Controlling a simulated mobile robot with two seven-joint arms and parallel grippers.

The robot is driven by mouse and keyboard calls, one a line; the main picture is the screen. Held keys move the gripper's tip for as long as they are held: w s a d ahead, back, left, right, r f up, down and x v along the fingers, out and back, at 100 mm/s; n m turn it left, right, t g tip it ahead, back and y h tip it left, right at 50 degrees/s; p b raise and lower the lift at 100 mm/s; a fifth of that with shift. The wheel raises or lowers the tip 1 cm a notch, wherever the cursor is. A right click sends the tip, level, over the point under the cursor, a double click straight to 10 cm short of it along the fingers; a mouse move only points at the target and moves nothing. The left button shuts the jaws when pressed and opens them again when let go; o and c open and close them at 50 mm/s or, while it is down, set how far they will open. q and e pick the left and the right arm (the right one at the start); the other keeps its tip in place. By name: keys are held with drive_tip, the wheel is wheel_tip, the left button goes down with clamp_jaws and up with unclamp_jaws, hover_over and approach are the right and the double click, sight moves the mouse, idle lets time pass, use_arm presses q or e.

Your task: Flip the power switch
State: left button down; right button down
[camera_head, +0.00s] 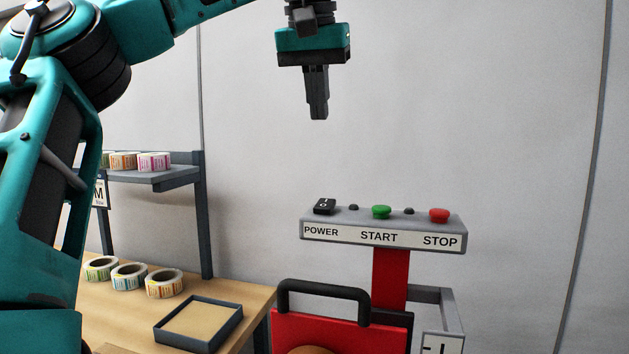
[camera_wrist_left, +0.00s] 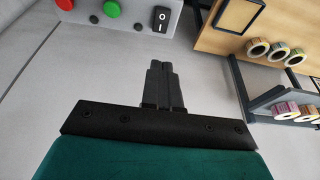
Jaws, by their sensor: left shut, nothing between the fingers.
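The black power switch (camera_head: 325,206) is a rocker at the left end of the grey control panel (camera_head: 455,222), above the POWER label. It also shows in the left wrist view (camera_wrist_left: 160,19), with I and O marks. My left gripper (camera_head: 318,112) points down, shut and empty, in the air well above the panel and roughly over the switch. In the left wrist view its closed fingertips (camera_wrist_left: 160,66) lie just below the switch in the picture, apart from it. My right gripper is not in view.
A green START button (camera_head: 381,212) and a red STOP button (camera_head: 439,215) sit right of the switch. A black handle (camera_head: 322,287) on a red machine is below. A wooden table with label rolls (camera_head: 129,276) and a tray (camera_head: 198,325) is at left.

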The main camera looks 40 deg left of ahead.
sight(326, 200)
use_arm(q)
drive_tip(key=shift+d, duration=0.15)
drive_tip(key=shift+w, duration=0.1)
drive_tip(key=x, duration=1.4)
drive_tip(key=shift+s+d+f, duration=0.1)
drive_tip(key=shift+s+d, duration=0.15)
drive_tip(key=shift+s, duration=0.15)
